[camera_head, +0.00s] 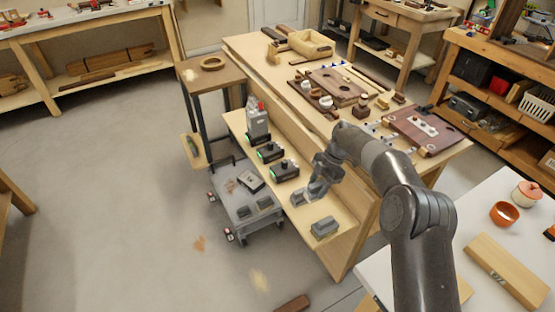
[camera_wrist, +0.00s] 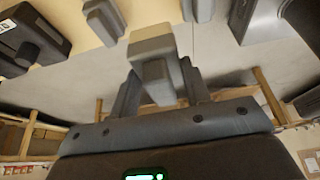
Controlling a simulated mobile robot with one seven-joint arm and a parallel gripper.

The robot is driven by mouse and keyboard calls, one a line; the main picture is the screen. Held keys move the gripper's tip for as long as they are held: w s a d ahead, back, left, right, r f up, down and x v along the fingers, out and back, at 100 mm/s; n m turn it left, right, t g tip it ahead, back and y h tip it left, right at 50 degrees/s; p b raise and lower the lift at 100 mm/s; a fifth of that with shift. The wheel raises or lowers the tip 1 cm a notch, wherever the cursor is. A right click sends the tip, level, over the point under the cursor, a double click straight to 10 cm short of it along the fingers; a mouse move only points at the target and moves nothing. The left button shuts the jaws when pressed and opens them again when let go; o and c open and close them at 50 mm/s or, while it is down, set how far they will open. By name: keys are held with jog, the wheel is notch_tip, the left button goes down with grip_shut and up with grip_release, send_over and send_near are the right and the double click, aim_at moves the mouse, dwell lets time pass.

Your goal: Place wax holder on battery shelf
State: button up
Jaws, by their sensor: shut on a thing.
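My gripper (camera_head: 311,190) is over the right part of the light wooden shelf (camera_head: 340,256) on the bench's side. In the wrist view my gripper (camera_wrist: 160,88) is shut on a grey block (camera_wrist: 153,48), with one finger on each side. This block may be the wax holder; no label shows on it. Battery units with green lights (camera_head: 285,170) stand on the shelf to the left of my gripper. I cannot tell whether the held block touches the shelf.
Another grey block (camera_head: 324,228) sits on the shelf close to the right of my gripper. A grey wheeled cart (camera_head: 236,208) carrying dark items stands below left. The bench top (camera_head: 262,60) holds wooden parts and tools. Bare shelf lies around the grey block.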

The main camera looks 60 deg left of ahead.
notch_tip(320, 180, down, 12)
jog(key=shift+f, duration=0.1)
dwell(0.4)
jog(key=shift+f, duration=0.1)
jog(key=o, duration=0.8)
